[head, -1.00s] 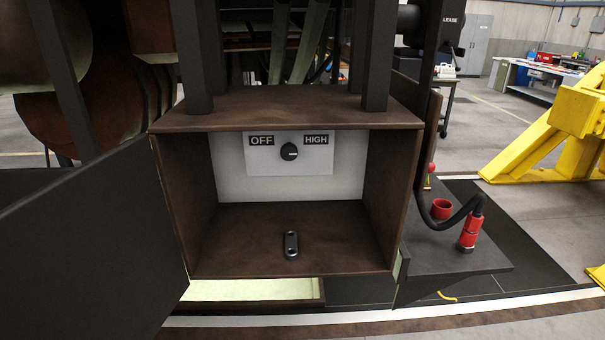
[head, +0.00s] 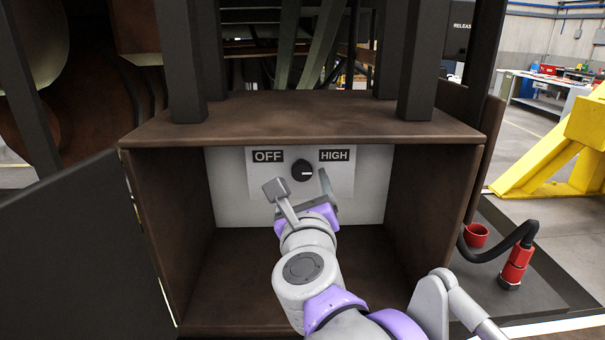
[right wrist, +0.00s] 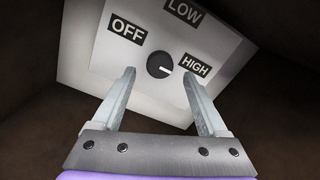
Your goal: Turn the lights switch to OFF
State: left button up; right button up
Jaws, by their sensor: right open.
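The lights switch is a round black knob (head: 302,170) on a white panel (head: 343,182) at the back of an open brown box (head: 300,118). The panel reads OFF at left and HIGH at right; the right wrist view also shows LOW at the top. In that view the white mark on the knob (right wrist: 160,65) points toward HIGH. My right gripper (head: 299,186) is inside the box, in front of the panel. It is open, and its fingertips (right wrist: 159,74) show on either side of the knob without visible contact. My left gripper is not in view.
The box's side walls and top are close around my right arm. An open dark door (head: 85,250) stands at left. A red plug with a black cable (head: 515,265) and a red cup (head: 476,235) are at right. A yellow frame (head: 550,150) stands beyond.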

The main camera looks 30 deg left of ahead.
aim_at(302, 174)
jog(key=x, duration=0.5)
grip_shut()
dwell(0.3)
